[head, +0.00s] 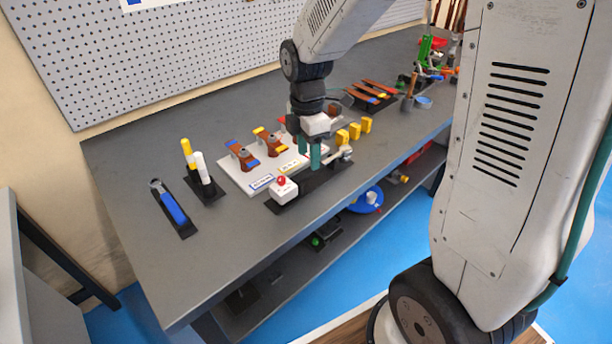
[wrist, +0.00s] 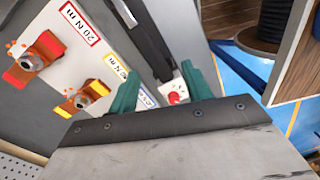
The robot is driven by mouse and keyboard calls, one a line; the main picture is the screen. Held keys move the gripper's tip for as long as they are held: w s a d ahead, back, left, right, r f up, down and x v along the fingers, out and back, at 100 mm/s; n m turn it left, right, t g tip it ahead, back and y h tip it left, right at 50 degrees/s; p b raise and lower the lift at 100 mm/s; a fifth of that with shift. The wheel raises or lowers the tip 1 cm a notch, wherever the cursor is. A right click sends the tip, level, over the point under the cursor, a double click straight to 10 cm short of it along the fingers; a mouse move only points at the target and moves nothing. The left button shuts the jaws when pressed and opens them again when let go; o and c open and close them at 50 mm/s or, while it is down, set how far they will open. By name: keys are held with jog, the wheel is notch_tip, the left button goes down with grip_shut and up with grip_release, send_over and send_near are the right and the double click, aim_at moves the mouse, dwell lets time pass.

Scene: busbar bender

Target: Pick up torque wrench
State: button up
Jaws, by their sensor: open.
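A tool with a blue handle and a grey round head, which looks like the torque wrench (head: 173,207), lies on a narrow black mat at the left of the bench. My gripper (head: 310,158) is well to its right, above the front edge of a white board (head: 232,174). Its two teal fingers are apart with nothing held between them. In the wrist view my gripper (wrist: 160,88) points down past a white box with a red button (wrist: 174,95). The wrench does not show in the wrist view.
Yellow and white cylinders (head: 203,168) stand between the wrench and the board. Copper-coloured bolted pieces (head: 268,143) stand on the board, and yellow blocks (head: 354,130) lie to its right. The bench's front left (head: 185,280) is clear. A pegboard (head: 170,60) rises behind.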

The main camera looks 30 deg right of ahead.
aim_at(306, 172)
jog(key=shift+w+r+n, duration=0.3)
jog(key=shift+w+n, duration=0.2)
jog(key=shift+n, duration=0.4)
jog(key=shift+w+f+n+t, duration=0.15)
jog(key=shift+n+t, duration=0.15)
jog(key=shift+n, duration=0.5)
jog(key=f, duration=0.7)
jog(key=shift+s+a+f, duration=0.15)
jog(key=shift+s+f, duration=0.15)
jog(key=shift+s, duration=0.1)
grip_shut()
